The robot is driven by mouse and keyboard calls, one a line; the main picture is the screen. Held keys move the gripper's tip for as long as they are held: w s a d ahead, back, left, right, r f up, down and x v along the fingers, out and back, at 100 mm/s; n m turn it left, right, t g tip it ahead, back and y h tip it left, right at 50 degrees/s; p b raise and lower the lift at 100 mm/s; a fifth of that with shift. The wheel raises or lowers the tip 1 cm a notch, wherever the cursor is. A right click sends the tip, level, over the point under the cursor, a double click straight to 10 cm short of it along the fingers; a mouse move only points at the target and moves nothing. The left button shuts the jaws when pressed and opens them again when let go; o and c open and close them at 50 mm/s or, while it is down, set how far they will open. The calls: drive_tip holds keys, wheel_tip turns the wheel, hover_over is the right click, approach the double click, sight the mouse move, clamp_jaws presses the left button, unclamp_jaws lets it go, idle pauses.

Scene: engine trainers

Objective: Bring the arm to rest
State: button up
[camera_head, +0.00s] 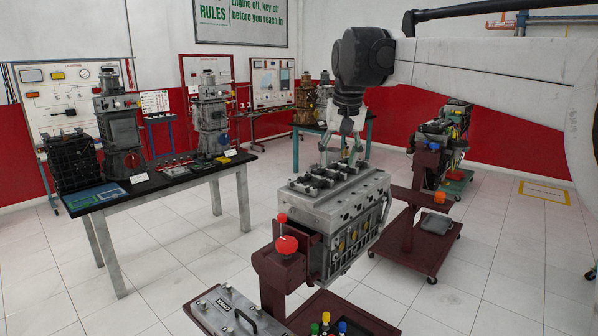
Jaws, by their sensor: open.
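My arm reaches in from the right side of the head view, with its dark wrist joint high in the middle. My gripper (341,158) hangs below that joint, pointing down, with its fingers apart. It is just above or behind the far top edge of the grey engine block (340,205); I cannot tell whether it touches it. Nothing shows between the fingers. The block sits on a dark red engine stand (272,275) and has dark parts along its top.
A black-topped table (150,187) with engine units stands at left. A second dark red stand (407,238) on a wheeled base is at right. A silver case (235,312) and several coloured-capped items are in the foreground. Tiled floor is clear at lower right and left.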

drive_tip(key=s+d+f+t+b, duration=0.1)
drive_tip(key=s+d+f, duration=0.25)
drive_tip(key=s, duration=0.65)
drive_tip(key=s+d+f+t+b, duration=0.1)
drive_tip(key=s+d+f, duration=0.25)
drive_tip(key=s, duration=0.55)
drive_tip(key=s+d+f+t+b, duration=0.1)
drive_tip(key=s+d+f, duration=0.2)
drive_tip(key=s+f, duration=1.4)
drive_tip(key=shift+d+t+b, duration=0.2)
drive_tip(key=shift+t+b, duration=0.15)
drive_tip(key=shift+t, duration=0.05)
drive_tip(key=shift+o, duration=0.5)
